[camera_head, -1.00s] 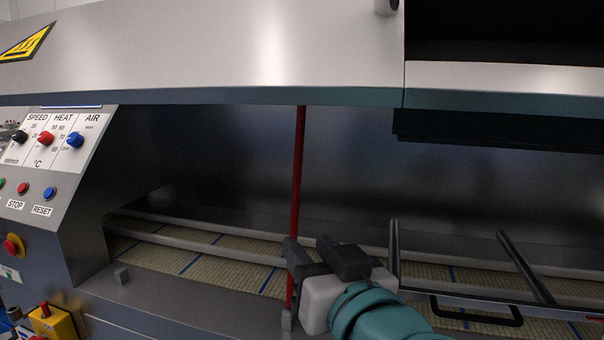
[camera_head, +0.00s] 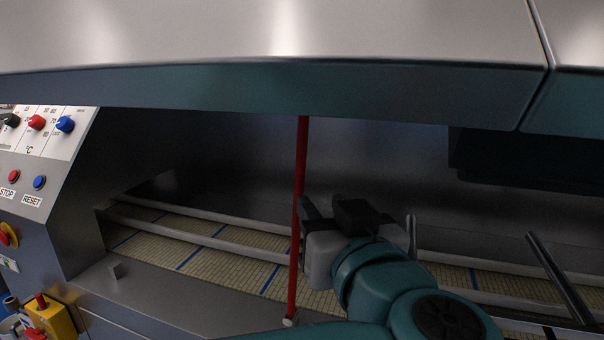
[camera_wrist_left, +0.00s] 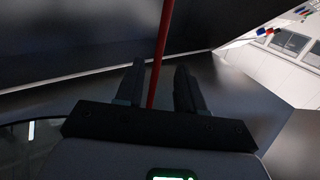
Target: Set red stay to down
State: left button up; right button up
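The red stay (camera_head: 300,170) is a thin, nearly upright rod between the sill below and the teal lower edge of the raised hood (camera_head: 300,90). Its foot sits at a small pale fitting (camera_head: 290,322) on the sill. My left gripper (camera_head: 305,208) is at about the middle of the stay, close on its right. In the left wrist view the stay (camera_wrist_left: 162,45) runs down between the two dark, parted fingers (camera_wrist_left: 157,85), with gaps on both sides. Whether a finger touches it I cannot tell. My right gripper is not in view.
A control panel (camera_head: 38,150) with knobs and buttons stands at the left, with a yellow box (camera_head: 57,318) below it. A mesh belt (camera_head: 200,258) with blue stripes runs under the hood. A dark bar (camera_head: 560,280) slants at the right.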

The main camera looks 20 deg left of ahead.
aim_at(301, 179)
pick_arm(q)
jog(key=p+x, duration=0.1)
jog(key=x, duration=1)
jog(key=shift+w+a, duration=0.15)
jog(key=shift+a, duration=0.05)
jog(key=shift+w, duration=0.15)
grip_shut()
